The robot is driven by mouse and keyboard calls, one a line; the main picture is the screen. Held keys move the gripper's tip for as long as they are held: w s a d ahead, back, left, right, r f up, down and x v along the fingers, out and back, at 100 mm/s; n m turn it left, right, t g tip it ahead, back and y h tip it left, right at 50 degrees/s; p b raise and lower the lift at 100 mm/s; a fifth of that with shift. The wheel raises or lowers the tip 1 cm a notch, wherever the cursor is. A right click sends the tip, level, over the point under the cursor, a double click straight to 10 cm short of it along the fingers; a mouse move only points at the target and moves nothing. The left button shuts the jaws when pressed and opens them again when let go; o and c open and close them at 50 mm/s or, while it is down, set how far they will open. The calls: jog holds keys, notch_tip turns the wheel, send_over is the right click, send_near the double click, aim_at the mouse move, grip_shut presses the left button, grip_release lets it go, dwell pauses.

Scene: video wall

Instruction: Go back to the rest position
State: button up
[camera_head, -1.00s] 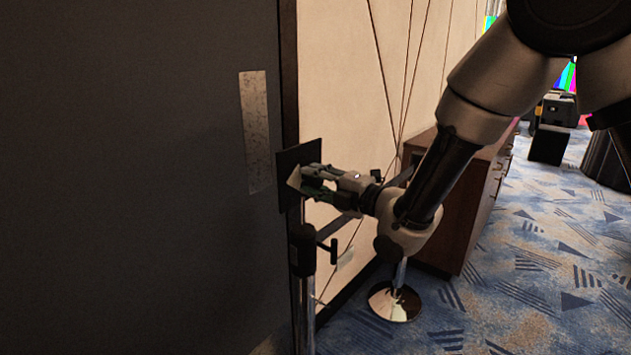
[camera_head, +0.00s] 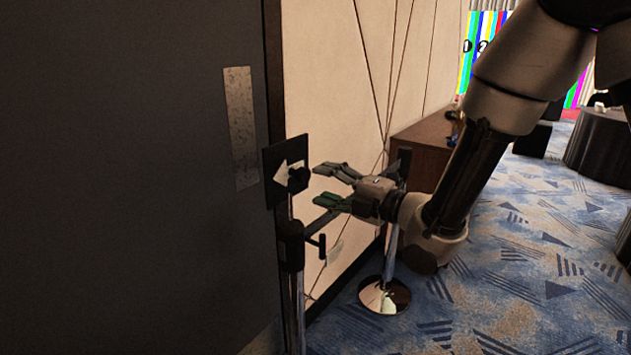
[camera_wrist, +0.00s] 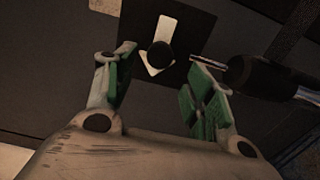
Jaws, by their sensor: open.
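My gripper (camera_head: 322,184) is open and empty in the head view, just right of a black plate with a white arrow shape (camera_head: 276,170) and a round black knob (camera_head: 299,179). A gap shows between the fingertips and the knob. In the wrist view the two green-padded fingers (camera_wrist: 158,90) are spread apart, and the knob (camera_wrist: 160,54) on its plate lies beyond them, between the tips. My arm reaches in from the upper right.
A dark door or panel (camera_head: 120,180) with a metal plate (camera_head: 241,125) fills the left. A stanchion post (camera_head: 293,255) stands below the knob, close to my gripper; another post's base (camera_head: 384,296) is on the floor. A wooden cabinet (camera_head: 422,150) stands behind. Carpet at right is open.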

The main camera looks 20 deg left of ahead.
jog(key=shift+d, duration=0.1)
jog(key=d+f+m+g+h, duration=0.1)
jog(key=d+f+m+h, duration=0.25)
jog(key=f, duration=0.25)
jog(key=d+f+m+h, duration=0.2)
jog(key=f+m+h, duration=0.15)
jog(key=f, duration=0.35)
jog(key=s+d+m+g+h, duration=0.15)
jog(key=d+m+h, duration=0.6)
jog(key=d, duration=0.85)
jog(key=s+d+r+m, duration=0.5)
jog(key=s+d+r, duration=0.1)
jog(key=d, duration=0.3)
jog(key=s+d+r+m+h, duration=0.1)
jog(key=s+d+r+m, duration=0.4)
jog(key=d, duration=0.5)
jog(key=s+d+r+m+h, duration=0.1)
jog(key=s+d+r+m, duration=0.5)
jog(key=d, duration=0.3)
jog(key=shift+s+d+r+m, duration=0.25)
jog(key=shift+s+r+m, duration=0.1)
jog(key=shift+m, duration=0.1)
